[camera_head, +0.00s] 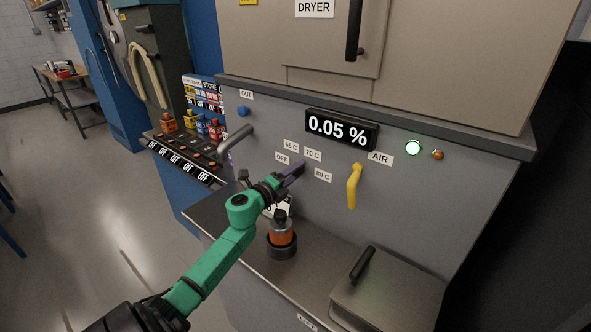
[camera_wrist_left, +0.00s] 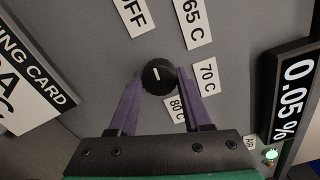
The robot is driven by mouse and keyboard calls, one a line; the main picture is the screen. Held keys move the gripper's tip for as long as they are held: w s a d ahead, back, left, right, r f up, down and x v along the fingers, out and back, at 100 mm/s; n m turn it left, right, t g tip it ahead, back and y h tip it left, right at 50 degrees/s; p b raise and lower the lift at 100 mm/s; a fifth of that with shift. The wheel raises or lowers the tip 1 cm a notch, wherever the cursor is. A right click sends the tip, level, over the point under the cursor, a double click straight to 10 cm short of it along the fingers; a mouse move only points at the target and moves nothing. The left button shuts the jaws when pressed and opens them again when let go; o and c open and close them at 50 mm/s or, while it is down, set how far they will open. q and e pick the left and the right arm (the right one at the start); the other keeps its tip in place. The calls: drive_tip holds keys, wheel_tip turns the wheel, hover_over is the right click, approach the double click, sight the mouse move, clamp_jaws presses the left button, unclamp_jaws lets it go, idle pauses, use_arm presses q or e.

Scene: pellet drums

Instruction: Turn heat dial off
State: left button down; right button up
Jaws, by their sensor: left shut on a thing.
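The heat dial is a round black knob (camera_wrist_left: 158,77) with a short white mark, seen in the left wrist view. Labels sit around it: OFF (camera_head: 282,158), 65 C (camera_head: 290,146), 70 C (camera_head: 312,155) and 80 C (camera_head: 322,176). My left gripper (camera_head: 298,168), with purple fingers, is at the dryer panel and shut on the dial, one finger on each side of it. In the head view the gripper hides the dial. I cannot tell for sure which label the mark points to. My right gripper is not in view.
A display (camera_head: 341,129) reads 0.05 %. An orange-filled container (camera_head: 281,235) stands on the ledge below my arm, near a handled lid (camera_head: 390,300).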

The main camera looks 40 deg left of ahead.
use_arm(q)
drive_tip(key=shift+n, duration=0.6)
drive_tip(key=shift+c, duration=1.7)
unclamp_jaws()
drive_tip(key=shift+a, duration=0.1)
drive_tip(key=shift+s, duration=0.15)
drive_tip(key=s+b, duration=0.2)
drive_tip(key=s, duration=1.2)
drive_tip(key=shift+s+d+b, duration=0.2)
drive_tip(key=shift+b, duration=0.15)
